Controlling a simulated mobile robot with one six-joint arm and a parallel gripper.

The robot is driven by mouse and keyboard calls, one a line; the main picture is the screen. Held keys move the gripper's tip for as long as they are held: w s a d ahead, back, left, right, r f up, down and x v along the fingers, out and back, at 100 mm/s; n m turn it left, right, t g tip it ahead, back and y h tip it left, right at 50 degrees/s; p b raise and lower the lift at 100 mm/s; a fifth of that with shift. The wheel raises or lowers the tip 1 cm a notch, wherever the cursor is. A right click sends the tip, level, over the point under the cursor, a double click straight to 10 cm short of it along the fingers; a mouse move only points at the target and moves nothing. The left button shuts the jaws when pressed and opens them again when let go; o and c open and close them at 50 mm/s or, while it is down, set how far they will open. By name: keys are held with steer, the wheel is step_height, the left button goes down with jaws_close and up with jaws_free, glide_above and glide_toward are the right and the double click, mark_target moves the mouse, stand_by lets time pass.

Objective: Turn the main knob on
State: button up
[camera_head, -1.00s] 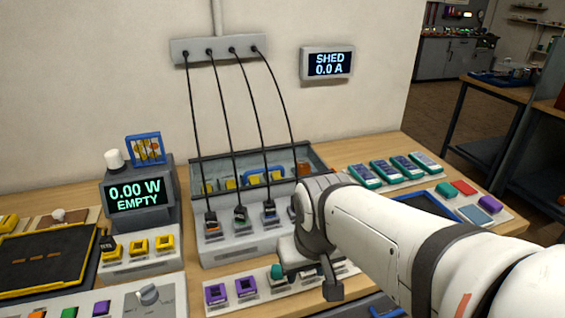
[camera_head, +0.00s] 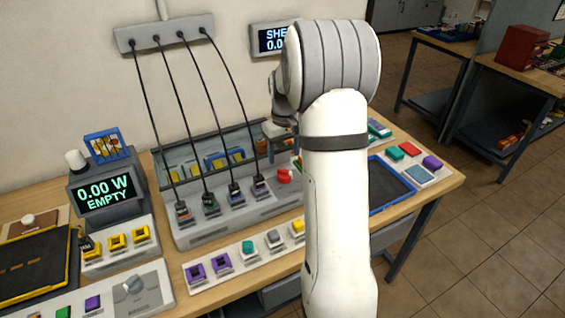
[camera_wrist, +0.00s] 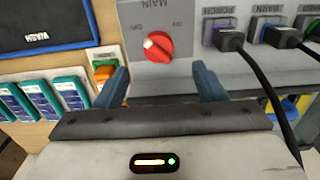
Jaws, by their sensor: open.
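The main knob is a red rotary knob (camera_wrist: 158,47) with a white mark on its left side in the wrist view. It sits on a grey panel (camera_wrist: 190,72) under an upside-down MAIN label, with small position labels too blurred to read surely. In the head view the red knob (camera_head: 284,176) shows at the right end of the grey socket unit (camera_head: 215,225), just left of my arm. My gripper (camera_wrist: 161,83) is open and empty, its two blue-grey fingers apart on either side of the knob's line. The knob appears beyond the fingertips, not between them. My arm partly hides the gripper in the head view.
Black-cabled plugs (camera_wrist: 231,40) stand beside the knob, one cable passing close to my right-hand finger. Green-and-white battery packs (camera_wrist: 42,103) and an orange-green block (camera_wrist: 104,73) lie on the other side. A display (camera_head: 106,193) reads 0.00 W EMPTY.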

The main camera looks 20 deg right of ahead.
mark_target(285, 170)
steer(key=shift+w+d+f, duration=0.15)
steer(key=shift+f, duration=0.2)
step_height(285, 170, down, 7)
steer(key=shift+f+p, duration=0.15)
steer(key=shift+p, duration=0.5)
steer(key=c, duration=1)
steer(key=shift+o, duration=0.2)
